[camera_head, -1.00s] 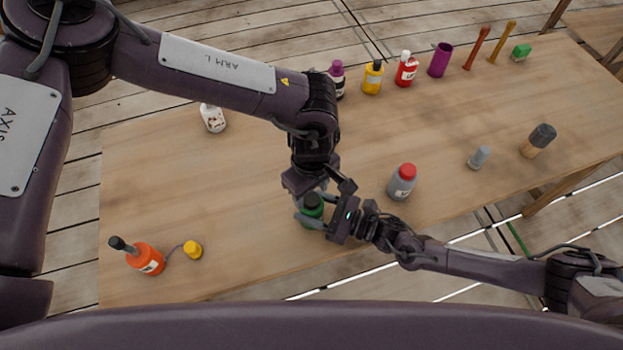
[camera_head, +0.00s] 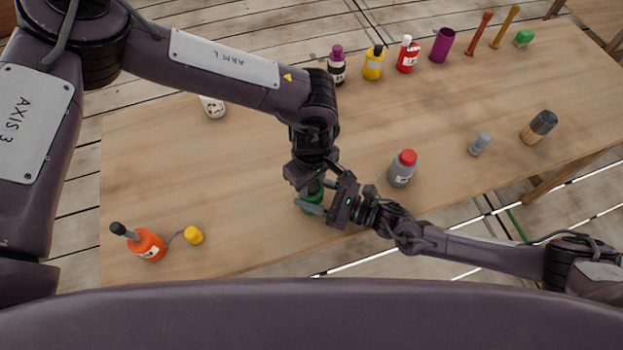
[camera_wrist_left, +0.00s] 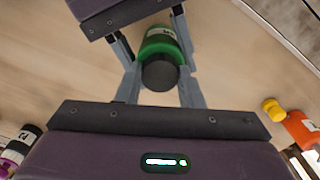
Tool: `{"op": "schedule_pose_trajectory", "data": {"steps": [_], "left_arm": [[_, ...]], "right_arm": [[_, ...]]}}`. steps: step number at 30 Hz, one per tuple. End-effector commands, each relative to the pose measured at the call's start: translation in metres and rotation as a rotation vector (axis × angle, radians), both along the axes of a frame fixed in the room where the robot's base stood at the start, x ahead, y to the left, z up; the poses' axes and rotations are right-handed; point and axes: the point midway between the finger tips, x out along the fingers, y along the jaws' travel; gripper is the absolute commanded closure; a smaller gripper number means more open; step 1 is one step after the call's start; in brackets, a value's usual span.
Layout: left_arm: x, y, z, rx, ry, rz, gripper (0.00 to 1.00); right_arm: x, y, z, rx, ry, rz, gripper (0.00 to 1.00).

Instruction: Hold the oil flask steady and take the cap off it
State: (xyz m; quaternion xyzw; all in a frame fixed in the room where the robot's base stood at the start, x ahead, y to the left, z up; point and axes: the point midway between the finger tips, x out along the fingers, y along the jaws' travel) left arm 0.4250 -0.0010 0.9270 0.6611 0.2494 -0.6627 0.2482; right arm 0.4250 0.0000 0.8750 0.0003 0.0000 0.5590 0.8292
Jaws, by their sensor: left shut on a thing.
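The green oil flask (camera_head: 307,202) stands near the table's front edge, largely hidden between my two grippers in the head view. In the left wrist view its green body (camera_wrist_left: 160,42) with a pale label is behind the round black cap (camera_wrist_left: 160,76). My left gripper (camera_head: 314,186) comes down from above and is shut on the cap, its grey fingers (camera_wrist_left: 161,78) at either side. My right gripper (camera_head: 320,196) reaches in from the right with its fingers beside the flask's body; whether they press on it I cannot tell.
A grey bottle with a red cap (camera_head: 402,170) stands close on the right of the grippers. Several bottles line the back edge. The table's left middle is clear.

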Motion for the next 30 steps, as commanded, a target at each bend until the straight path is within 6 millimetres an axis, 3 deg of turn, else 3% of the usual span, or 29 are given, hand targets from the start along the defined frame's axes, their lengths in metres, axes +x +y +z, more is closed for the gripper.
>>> {"op": "schedule_pose_trajectory", "data": {"steps": [5, 30], "left_arm": [[-0.0008, -0.0003, -0.0006, -0.002, 0.004, 0.248, 0.93], [-0.0003, -0.0010, 0.0008, 0.008, 0.003, 2.384, 0.93]], "right_arm": [[0.0005, -0.0002, 0.0003, 0.001, -0.001, -0.001, 1.00], [0.0004, 0.0002, 0.0005, 0.001, -0.001, 0.000, 1.00]]}}
